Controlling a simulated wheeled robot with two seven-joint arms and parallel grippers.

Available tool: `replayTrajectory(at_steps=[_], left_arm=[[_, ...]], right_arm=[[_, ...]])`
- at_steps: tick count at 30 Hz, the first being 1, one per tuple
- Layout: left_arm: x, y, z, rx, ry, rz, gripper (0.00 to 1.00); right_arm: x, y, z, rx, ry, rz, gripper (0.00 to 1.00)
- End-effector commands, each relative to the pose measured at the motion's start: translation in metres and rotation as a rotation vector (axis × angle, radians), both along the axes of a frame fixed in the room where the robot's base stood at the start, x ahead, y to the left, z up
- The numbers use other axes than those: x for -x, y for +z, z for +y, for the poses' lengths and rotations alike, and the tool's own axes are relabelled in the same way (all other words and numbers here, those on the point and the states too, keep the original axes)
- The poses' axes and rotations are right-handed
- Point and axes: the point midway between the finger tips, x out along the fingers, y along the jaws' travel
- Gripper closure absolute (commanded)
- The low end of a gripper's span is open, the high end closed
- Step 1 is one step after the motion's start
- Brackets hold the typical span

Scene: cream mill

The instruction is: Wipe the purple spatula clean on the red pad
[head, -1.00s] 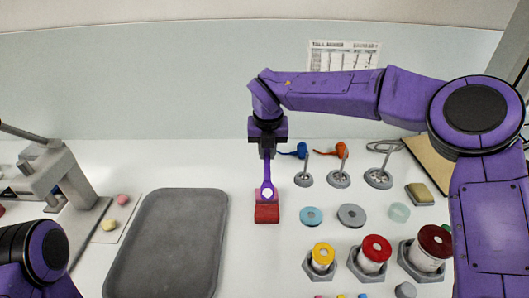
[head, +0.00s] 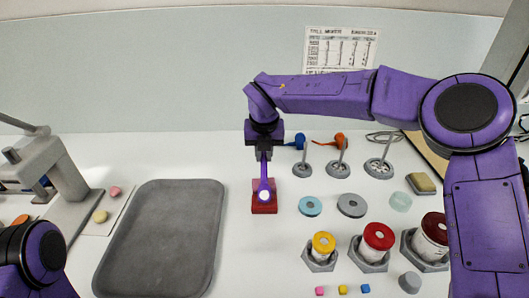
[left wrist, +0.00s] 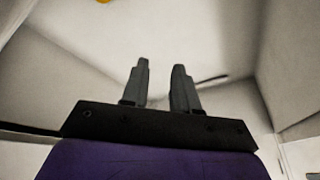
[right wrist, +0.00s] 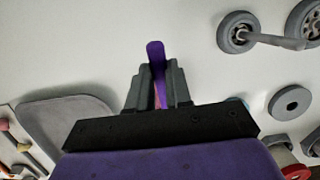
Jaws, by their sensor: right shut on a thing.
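The purple spatula (head: 264,182) hangs from my right gripper (head: 263,155), its pale, whitish end low over the red pad (head: 272,208). I cannot tell whether that end touches the pad. In the right wrist view the fingers of my right gripper (right wrist: 158,85) are shut on the spatula's handle (right wrist: 155,52); the pad is mostly hidden there. My left gripper (left wrist: 161,85) shows in the left wrist view with its fingers apart and nothing between them. In the head view only part of my left arm shows at the lower left.
A grey tray (head: 105,270) lies left of the pad. Blue (head: 298,142) and orange (head: 334,140) spatulas lie behind, near grey stands. Discs and lidded jars in hexagonal holders (head: 369,251) stand at right. A grey machine (head: 45,165) stands at far left.

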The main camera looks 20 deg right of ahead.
Motion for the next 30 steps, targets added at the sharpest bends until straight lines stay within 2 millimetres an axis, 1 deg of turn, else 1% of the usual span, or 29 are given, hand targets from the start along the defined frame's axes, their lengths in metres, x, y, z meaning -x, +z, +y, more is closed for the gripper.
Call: replayTrajectory(at_steps=[22, 30], left_arm=[[0.0000, -0.0066, 0.0000, 0.000, 0.000, 0.000, 0.71], [0.0000, -0.0058, 0.0000, 0.000, 0.000, 0.000, 0.71]], right_arm=[[0.0000, -0.0095, -0.0003, 0.000, 0.000, 0.001, 1.00], [0.0001, -0.0087, -0.0003, 0.000, 0.000, 0.001, 1.00]])
